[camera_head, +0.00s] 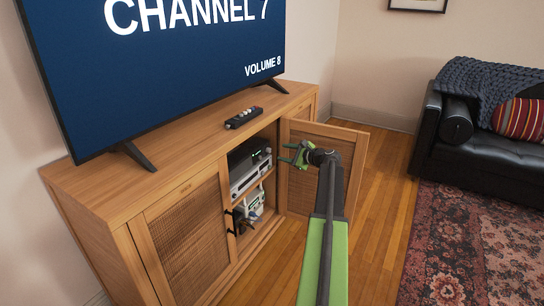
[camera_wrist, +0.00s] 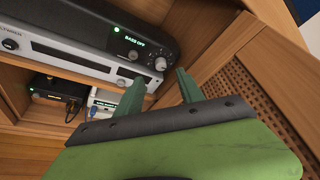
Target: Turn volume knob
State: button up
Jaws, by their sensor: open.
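In the wrist view a black audio unit (camera_wrist: 105,32) with a lit display reading "BASS OFF" has small round knobs (camera_wrist: 160,63) at its right end. Below it is a silver unit (camera_wrist: 60,58). I cannot tell which knob is for volume. In the head view the silver unit (camera_head: 250,178) sits on the upper shelf of the open cabinet. My gripper (camera_head: 290,153) is open and empty in front of that compartment. In the wrist view its two green fingers (camera_wrist: 158,88) point toward the right end of the units, apart from the knobs.
The cabinet door (camera_head: 318,180) stands open just right of my gripper. The wooden cabinet (camera_head: 130,192) carries a TV (camera_head: 165,60) reading "CHANNEL 7" and "VOLUME 8", and a remote (camera_head: 243,117). Smaller devices (camera_head: 250,205) fill the lower shelf.

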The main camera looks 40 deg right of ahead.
aim_at(270, 151)
jog(key=b+x, duration=0.1)
jog(key=x, duration=0.6)
jog(key=shift+w+d+f+b, duration=0.15)
jog(key=shift+d+f+b, duration=0.05)
jog(key=shift+b, duration=0.15)
jog(key=shift+w+f, duration=0.1)
jog(key=shift+w, duration=0.55)
